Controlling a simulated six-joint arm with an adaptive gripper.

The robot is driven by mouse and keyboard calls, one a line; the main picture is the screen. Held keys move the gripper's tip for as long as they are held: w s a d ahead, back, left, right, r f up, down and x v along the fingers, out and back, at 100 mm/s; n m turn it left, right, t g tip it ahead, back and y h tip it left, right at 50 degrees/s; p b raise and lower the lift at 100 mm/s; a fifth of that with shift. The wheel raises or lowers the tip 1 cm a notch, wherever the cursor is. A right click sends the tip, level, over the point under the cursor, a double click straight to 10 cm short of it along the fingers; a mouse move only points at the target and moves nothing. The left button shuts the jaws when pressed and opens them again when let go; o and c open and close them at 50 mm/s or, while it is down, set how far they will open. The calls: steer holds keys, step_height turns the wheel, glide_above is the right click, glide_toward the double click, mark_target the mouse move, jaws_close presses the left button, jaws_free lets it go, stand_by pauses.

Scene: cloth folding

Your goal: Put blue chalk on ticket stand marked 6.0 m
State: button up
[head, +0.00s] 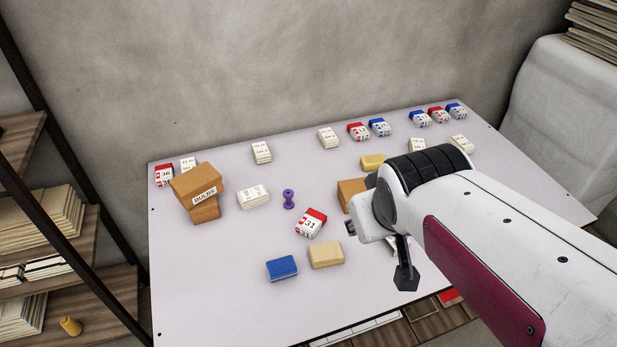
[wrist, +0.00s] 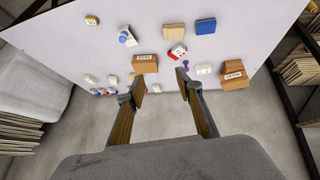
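A blue block (head: 282,268), the likely blue chalk, lies at the front of the pale table beside a tan block (head: 326,254). It also shows at the top of the wrist view (wrist: 205,27). A brown box with a white label (head: 196,186) stands at the left; the wrist view shows a second labelled brown box (wrist: 145,64), partly hidden by my arm in the head view. I cannot read 6.0 m on any label. My gripper (wrist: 162,83) is open, with nothing between its fingers, apart from the blue block. In the head view a dark finger (head: 405,277) hangs below my wrist.
A red-and-white number block (head: 311,223), a purple spool-like piece (head: 289,199) and a white block (head: 253,196) stand mid-table. Several red, blue and white number blocks line the back edge. The table (head: 200,290) is clear at front left. A shelf (head: 50,215) stands at left.

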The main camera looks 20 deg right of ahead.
steer(key=s+a+r+y, duration=0.1)
steer(key=s+a+y, duration=0.1)
steer(key=s+a, duration=0.5)
steer(key=shift+s+a+r+g, duration=0.2)
steer(key=shift+s+r+g, duration=0.05)
steer(key=shift+r+g, duration=0.05)
